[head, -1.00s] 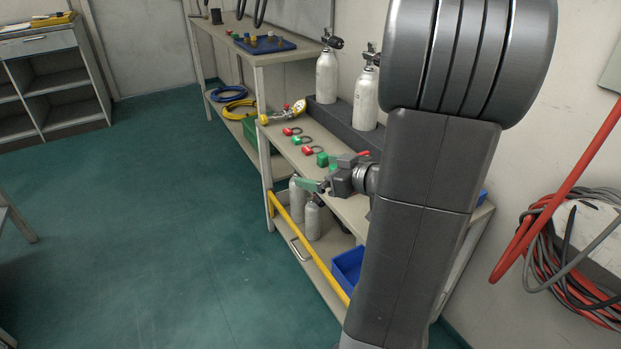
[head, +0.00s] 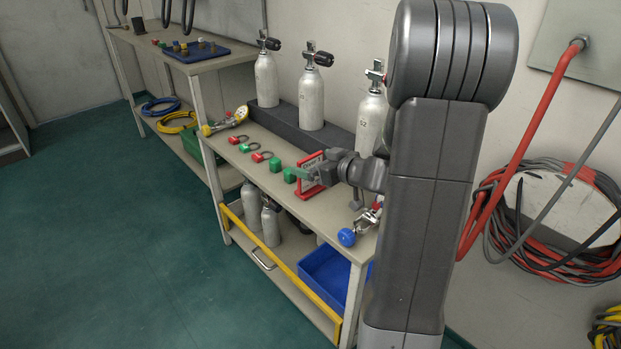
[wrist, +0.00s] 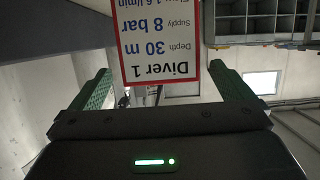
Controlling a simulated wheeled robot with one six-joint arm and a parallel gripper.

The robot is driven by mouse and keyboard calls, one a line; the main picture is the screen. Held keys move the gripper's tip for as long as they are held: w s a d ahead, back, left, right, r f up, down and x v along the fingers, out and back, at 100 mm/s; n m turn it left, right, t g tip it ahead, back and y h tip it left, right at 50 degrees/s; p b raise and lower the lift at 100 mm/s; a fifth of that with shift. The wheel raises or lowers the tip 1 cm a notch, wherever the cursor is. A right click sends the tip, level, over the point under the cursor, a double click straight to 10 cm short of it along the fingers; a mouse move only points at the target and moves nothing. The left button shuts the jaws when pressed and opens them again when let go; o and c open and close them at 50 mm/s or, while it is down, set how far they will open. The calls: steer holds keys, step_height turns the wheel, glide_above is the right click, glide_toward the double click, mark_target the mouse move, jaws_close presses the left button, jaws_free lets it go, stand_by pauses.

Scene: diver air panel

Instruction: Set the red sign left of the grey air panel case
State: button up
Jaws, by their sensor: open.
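The red sign (head: 311,184) has a red frame and a white face and stands on the bench top. In the wrist view the sign (wrist: 160,40) appears upside down with "Diver 1", depth and supply lines, its upper part cut off. My gripper (wrist: 162,82) is open, with one green-padded finger on each side of the sign's visible end. In the head view my gripper (head: 300,173) is at the sign and partly covers it. I cannot tell whether the fingers touch it. I cannot make out the grey air panel case in either view.
White cylinders (head: 311,100) stand in a dark rack behind. Red and green shackle-like pieces (head: 259,156) lie left of the sign. A fitting with a blue knob (head: 347,237) lies at the front right. Hoses (head: 545,215) hang on the right wall. Green floor is clear at left.

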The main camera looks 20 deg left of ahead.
steer(key=shift+a, duration=0.1)
steer(key=shift+c, duration=0.4)
steer(key=c, duration=1.3)
steer(key=shift+r, duration=0.1)
